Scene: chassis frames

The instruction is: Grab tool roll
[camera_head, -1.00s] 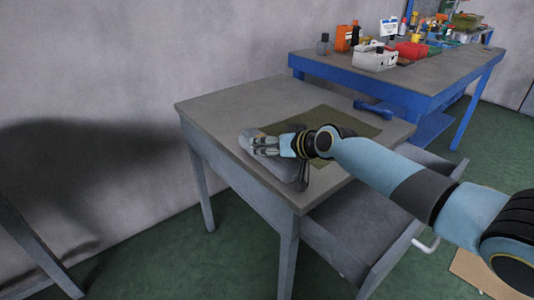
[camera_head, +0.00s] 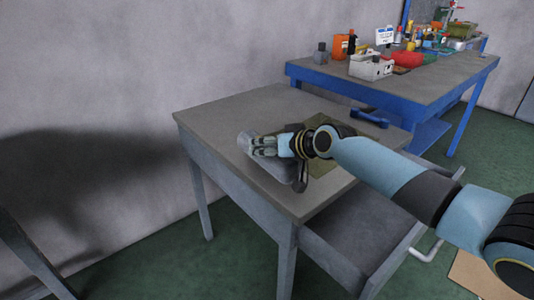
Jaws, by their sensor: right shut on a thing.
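The olive cloth (camera_head: 318,166), which looks like the tool roll, lies on the grey table, partly hidden by my right arm. My right gripper (camera_head: 262,147) is low over the table's left part, fingers pointing left. Its jaws are closed at a flat grey piece (camera_head: 284,172) beside and under the fingers. I cannot tell whether this grey piece belongs to the tool roll. The exact contact is hidden by the hand. A dark, narrow piece (camera_head: 301,178) shows just below the wrist. My left gripper is not in view.
The grey table (camera_head: 225,112) has an open drawer (camera_head: 365,235) at its front right. A blue dumbbell-like thing (camera_head: 369,118) lies at its back right. A blue workbench (camera_head: 330,82) with a grey toolbox (camera_head: 371,67) and several items stands behind. The table's back left is bare.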

